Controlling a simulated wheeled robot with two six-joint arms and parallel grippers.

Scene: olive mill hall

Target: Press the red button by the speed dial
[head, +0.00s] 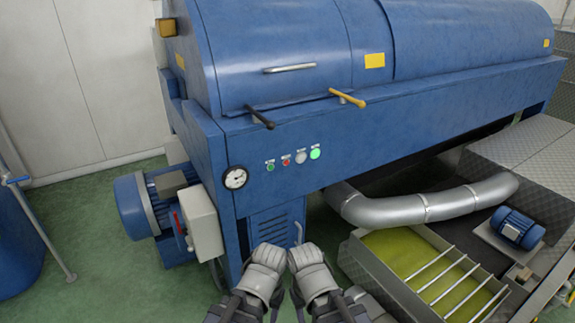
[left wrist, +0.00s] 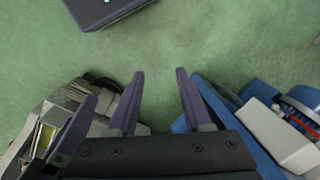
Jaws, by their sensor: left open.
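The red button (head: 286,161) is a small round button on the blue front panel of the machine, in a row with other buttons, right of the speed dial. The dial (head: 235,177) is a round white gauge in a dark rim. My left gripper (head: 268,255) is low in the head view, below the panel and well apart from the button. In the left wrist view its fingers (left wrist: 159,74) are open with only green floor between them. My right gripper (head: 306,257) is close beside it; its fingertips cannot be made out.
A green button (head: 270,166), a pale knob (head: 301,157) and a lit green lamp (head: 315,153) share the row. Two levers (head: 347,97) stick out above. A blue motor (head: 150,205) and grey box (head: 202,221) stand left; a silver pipe (head: 425,206) and yellow-green tank (head: 400,250) lie right.

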